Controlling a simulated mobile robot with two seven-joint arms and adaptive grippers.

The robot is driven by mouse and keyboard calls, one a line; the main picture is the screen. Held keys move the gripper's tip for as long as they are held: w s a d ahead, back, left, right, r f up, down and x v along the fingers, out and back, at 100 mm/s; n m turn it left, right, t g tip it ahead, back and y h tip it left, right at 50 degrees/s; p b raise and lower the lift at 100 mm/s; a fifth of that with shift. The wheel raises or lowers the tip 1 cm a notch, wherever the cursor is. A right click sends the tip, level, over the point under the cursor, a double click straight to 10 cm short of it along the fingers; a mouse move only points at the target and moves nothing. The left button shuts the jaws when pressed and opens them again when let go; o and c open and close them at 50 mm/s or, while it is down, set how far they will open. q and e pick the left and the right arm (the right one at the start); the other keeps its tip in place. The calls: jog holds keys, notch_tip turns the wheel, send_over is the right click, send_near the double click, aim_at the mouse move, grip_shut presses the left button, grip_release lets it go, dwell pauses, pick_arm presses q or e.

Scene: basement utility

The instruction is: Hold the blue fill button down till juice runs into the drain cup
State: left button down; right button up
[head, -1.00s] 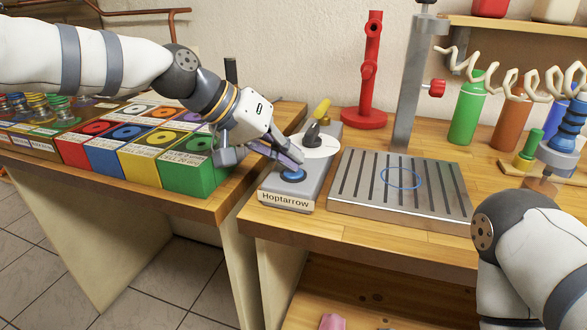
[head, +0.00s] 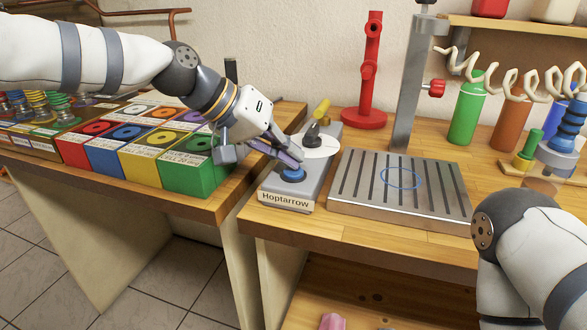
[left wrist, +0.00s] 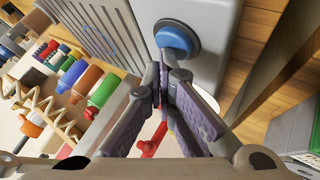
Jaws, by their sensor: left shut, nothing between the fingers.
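The blue fill button (head: 293,175) is a round dome in a dark ring on the front of a grey control box (head: 309,185) labelled "Hoptarrow". It also shows in the left wrist view (left wrist: 176,38). My left gripper (head: 298,163) is shut and empty, its tips right at the button's back edge in the head view. In the left wrist view the tips (left wrist: 163,72) are close below the button; I cannot tell whether they touch it. No juice flow is visible. I cannot make out the drain cup for certain. My right gripper is out of view.
A slotted metal drain tray (head: 335,205) with a blue ring mark lies right of the box. A yellow-handled lever (head: 320,112) stands behind the button. Coloured blocks (head: 187,180) stand left. A metal post (head: 407,105), red stand (head: 365,112) and green bottle (head: 466,112) stand behind.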

pick_arm(q)
jog(key=shift+r, duration=0.7)
jog(key=shift+r+p, duration=0.4)
jog(key=shift+r, duration=2.15)
jog(key=shift+f, duration=0.1)
